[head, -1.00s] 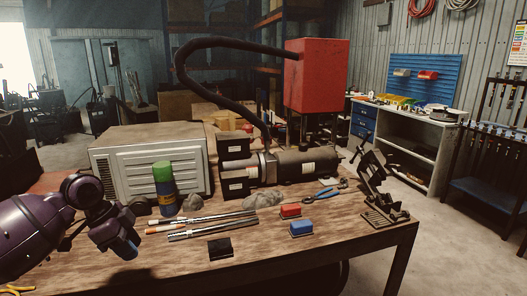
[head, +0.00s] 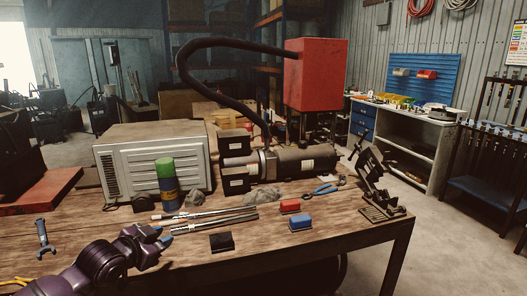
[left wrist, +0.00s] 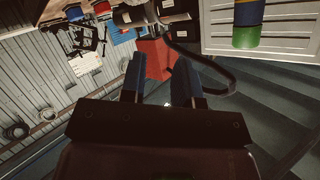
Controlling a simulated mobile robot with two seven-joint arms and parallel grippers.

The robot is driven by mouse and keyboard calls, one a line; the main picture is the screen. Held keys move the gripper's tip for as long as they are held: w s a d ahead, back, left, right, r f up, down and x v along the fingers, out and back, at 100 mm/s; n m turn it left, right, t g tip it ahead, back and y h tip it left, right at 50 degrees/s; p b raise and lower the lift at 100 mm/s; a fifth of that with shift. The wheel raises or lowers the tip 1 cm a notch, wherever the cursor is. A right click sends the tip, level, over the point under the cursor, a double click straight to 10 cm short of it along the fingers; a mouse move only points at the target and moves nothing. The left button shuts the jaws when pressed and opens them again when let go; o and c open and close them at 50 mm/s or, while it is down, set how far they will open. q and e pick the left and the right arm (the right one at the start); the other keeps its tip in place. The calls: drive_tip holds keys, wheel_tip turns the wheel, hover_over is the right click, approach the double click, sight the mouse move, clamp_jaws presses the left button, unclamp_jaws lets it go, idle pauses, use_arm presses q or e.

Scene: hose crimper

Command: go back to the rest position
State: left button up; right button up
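My left gripper (head: 163,236) is low at the front left of the workbench (head: 330,232) in the head view, its blue fingertips pointing right and away. In the left wrist view the two blue fingers (left wrist: 160,82) stand apart with nothing held between them. The metal rods (head: 212,221) lie on the bench just beyond the fingertips, and I cannot tell the exact gap. The hose crimper (head: 305,162), a dark cylinder with a black block-like head, stands farther back. A black hose (head: 190,92) joins it to a red box (head: 316,75). My right gripper does not show.
A wrench (head: 43,238) lies at the left.

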use_arm(q)
drive_tip(key=s+a+f+n+y, duration=0.1)
drive_tip(key=s+f+n, duration=0.3)
drive_tip(key=s+f, duration=0.8)
drive_tip(key=s+a+f+n+g+y, duration=0.1)
drive_tip(key=s+f+n+y, duration=0.2)
drive_tip(key=s+f, duration=1)
drive_tip(key=s+y, duration=0.1)
drive_tip(key=s, duration=0.5)
drive_tip(key=shift+s+f+n, duration=0.2)
drive_tip(key=shift+f+n, duration=0.05)
drive_tip(key=shift+n, duration=0.15)
